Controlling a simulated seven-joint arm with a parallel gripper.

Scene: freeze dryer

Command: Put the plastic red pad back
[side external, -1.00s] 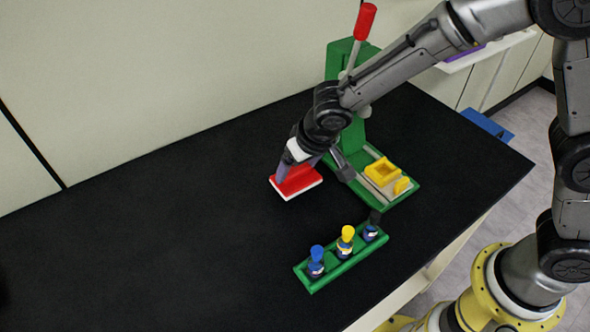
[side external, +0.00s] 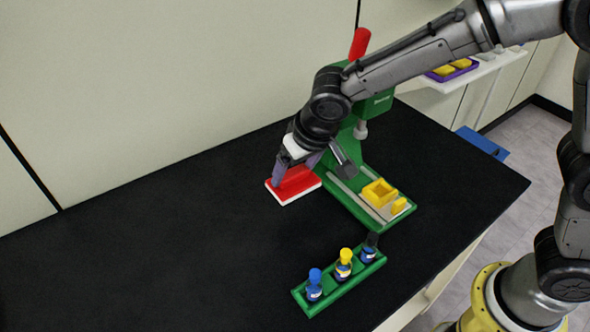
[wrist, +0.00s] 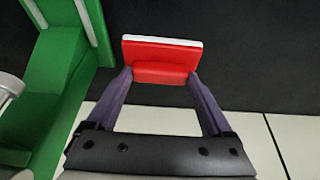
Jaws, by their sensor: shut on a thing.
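The plastic red pad (side external: 292,188) is a flat red rectangle with a raised red grip and a white layer under it. In the side view it is left of the green press, over the black table. My gripper (wrist: 161,78) is shut on its red grip, one purple finger on each side, as the wrist view shows with the pad (wrist: 161,55) between the fingertips. The side view does not show clearly whether the pad touches the table.
The green press (side external: 375,107) with a red handle stands right behind my gripper. Its base (side external: 405,215) carries a yellow tray (side external: 379,193). A green rack (side external: 326,301) in front holds several small bottles. The table (side external: 180,260) is clear at left.

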